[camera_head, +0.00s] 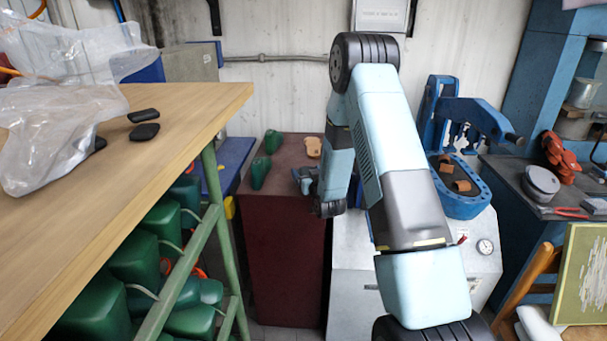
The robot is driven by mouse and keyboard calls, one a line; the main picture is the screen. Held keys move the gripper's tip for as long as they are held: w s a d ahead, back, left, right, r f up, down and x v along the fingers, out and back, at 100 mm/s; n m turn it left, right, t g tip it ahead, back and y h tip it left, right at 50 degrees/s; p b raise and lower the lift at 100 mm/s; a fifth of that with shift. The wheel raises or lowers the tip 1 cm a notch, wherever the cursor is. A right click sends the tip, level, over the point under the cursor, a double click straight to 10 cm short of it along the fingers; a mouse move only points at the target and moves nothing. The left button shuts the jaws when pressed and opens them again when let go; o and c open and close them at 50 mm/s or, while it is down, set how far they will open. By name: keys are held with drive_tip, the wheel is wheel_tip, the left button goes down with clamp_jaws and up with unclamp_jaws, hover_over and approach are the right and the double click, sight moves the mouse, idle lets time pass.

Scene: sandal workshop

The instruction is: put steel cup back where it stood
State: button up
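A small silver metal vessel (583,92) stands upright on a shelf at the far right; it looks like a steel cup, but it is too small to be sure. My gripper (304,178) is over the dark red cabinet, far to the left of that vessel. Its end shows only as a small grey and blue part beside my arm's wrist. The fingers are too small and partly hidden, so I cannot tell whether they are open or hold anything.
The dark red cabinet (285,240) bears green shoe lasts (260,172) and tan pieces (313,147). A blue press (462,195) stands right of my arm. A wooden table (150,185) with a plastic bag (60,95) fills the left. A dark workbench (510,178) is at right.

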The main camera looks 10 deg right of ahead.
drive_tip(key=shift+o, duration=0.8)
drive_tip(key=shift+r, duration=0.1)
drive_tip(key=s, duration=1.2)
drive_tip(key=s+d+r+g+h, duration=0.1)
drive_tip(key=s+r+g, duration=0.25)
drive_tip(key=r, duration=0.55)
drive_tip(key=s+r+g, duration=0.3)
drive_tip(key=s+r, duration=0.1)
drive_tip(key=r, duration=0.6)
drive_tip(key=s+a+r+g, duration=0.1)
drive_tip(key=s+r+g, duration=0.2)
drive_tip(key=s, duration=1.1)
drive_tip(key=s+a+r+g, duration=0.1)
drive_tip(key=s+r+g, duration=0.2)
drive_tip(key=s, duration=1.2)
wheel_tip(320, 180, up, 3)
drive_tip(key=shift+s+a+r+m, duration=0.15)
drive_tip(key=shift+s+r+m, duration=0.05)
drive_tip(key=shift+m, duration=0.2)
